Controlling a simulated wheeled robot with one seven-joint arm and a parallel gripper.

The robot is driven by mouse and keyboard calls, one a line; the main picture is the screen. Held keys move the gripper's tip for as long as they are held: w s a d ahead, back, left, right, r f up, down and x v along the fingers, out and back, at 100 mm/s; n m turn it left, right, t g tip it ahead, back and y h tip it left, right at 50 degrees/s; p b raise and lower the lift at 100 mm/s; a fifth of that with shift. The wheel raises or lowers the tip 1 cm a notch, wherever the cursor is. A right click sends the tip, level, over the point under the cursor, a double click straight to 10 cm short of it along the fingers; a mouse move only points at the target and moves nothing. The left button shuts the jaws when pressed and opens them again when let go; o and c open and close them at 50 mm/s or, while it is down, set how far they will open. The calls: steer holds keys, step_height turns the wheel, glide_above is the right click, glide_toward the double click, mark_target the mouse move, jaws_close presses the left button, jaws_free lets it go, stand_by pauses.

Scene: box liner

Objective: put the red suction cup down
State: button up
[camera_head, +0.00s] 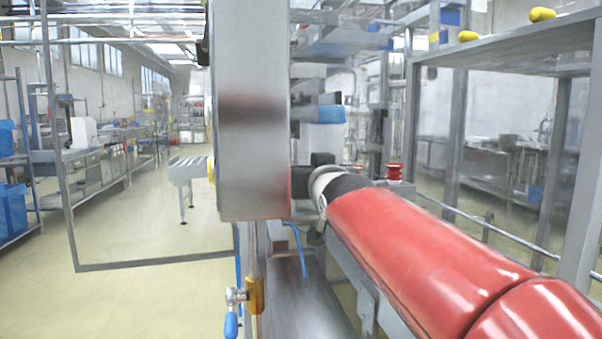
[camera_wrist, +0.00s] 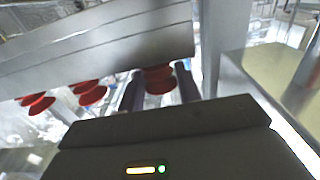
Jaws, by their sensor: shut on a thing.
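In the wrist view my gripper (camera_wrist: 160,88) has its two dark fingers on either side of a red suction cup (camera_wrist: 158,76), shut on it. The cup is right under a grey metal beam (camera_wrist: 100,40), close to its lower edge; I cannot tell whether they touch. Several more red suction cups (camera_wrist: 92,95) line the beam's underside to the left. In the head view my red arm reaches in from the lower right and its end is largely hidden behind a grey upright housing. A red ribbed cup-like piece (camera_head: 394,172) shows just beyond my arm.
The grey upright housing (camera_head: 252,110) stands close in front. A metal frame shelf (camera_head: 510,45) with yellow items (camera_head: 542,14) is at the right. A brass fitting with a blue-handled valve (camera_head: 231,322) is low in the middle. Open floor (camera_head: 150,290) lies to the left.

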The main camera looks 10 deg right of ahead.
steer(key=shift+f, duration=0.2)
steer(key=o, duration=1)
steer(key=shift+r, duration=0.1)
steer(key=shift+r, duration=0.1)
steer(key=shift+r+p, duration=0.25)
steer(key=shift+p, duration=0.15)
steer(key=s+b, duration=0.2)
steer(key=s, duration=1)
steer(key=s+f+g, duration=0.4)
steer(key=s+f, duration=0.1)
steer(key=f, duration=0.6)
steer(key=s+f+g, duration=0.4)
steer(key=s+f, duration=0.2)
steer(key=f, duration=0.6)
steer(key=s+f+g, duration=0.4)
steer(key=s+f, duration=0.2)
steer(key=f, duration=0.5)
steer(key=shift+d+f, duration=0.1)
steer(key=shift+f, duration=0.2)
